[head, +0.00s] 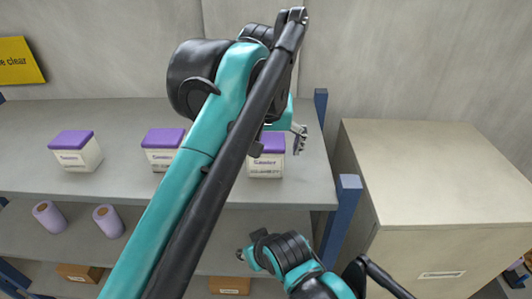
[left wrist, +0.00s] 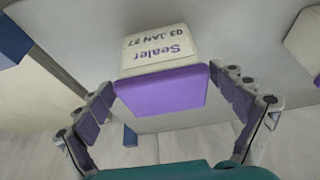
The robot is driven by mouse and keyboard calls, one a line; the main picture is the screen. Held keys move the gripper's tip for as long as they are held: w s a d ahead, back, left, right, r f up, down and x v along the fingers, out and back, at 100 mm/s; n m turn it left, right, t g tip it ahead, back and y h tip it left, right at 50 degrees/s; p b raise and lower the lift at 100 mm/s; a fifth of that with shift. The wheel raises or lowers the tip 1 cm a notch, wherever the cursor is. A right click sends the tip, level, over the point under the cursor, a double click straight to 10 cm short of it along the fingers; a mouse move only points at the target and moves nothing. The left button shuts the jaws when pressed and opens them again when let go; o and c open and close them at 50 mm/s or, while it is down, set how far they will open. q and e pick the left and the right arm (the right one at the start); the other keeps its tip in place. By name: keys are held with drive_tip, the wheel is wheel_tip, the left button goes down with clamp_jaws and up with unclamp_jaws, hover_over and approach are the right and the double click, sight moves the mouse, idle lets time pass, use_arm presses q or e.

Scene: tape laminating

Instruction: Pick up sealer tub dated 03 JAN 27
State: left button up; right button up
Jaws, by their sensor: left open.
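The sealer tub (left wrist: 160,75) with a purple lid and a white label reading "Sealer 03 JAN 27" appears upside down in the left wrist view. In the head view it is the rightmost tub (head: 267,165) on the top shelf, partly hidden by my left arm. My left gripper (head: 298,140) is open at this tub. Its fingers lie either side of the lid in the wrist view, with a gap visible at least on the left. The end of my right arm (head: 243,254) is low, in front of the shelves; its finger state is unclear.
Two similar tubs stand to the left on the top shelf (head: 115,165), one at far left (head: 75,152) and one in the middle (head: 162,150). A blue post (head: 342,215) and beige cabinet (head: 435,175) are at right.

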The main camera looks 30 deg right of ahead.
use_arm(q)
drive_tip(key=f, duration=0.1)
drive_tip(key=w, duration=0.1)
drive_tip(key=w+f, duration=0.1)
drive_tip(key=shift+d+f, duration=0.25)
drive_tip(key=shift+f, duration=0.1)
drive_tip(key=shift+s, duration=0.35)
drive_tip(key=shift+s+r, duration=0.1)
drive_tip(key=c, duration=0.3)
drive_tip(key=shift+w, duration=0.2)
drive_tip(key=c, duration=1.3)
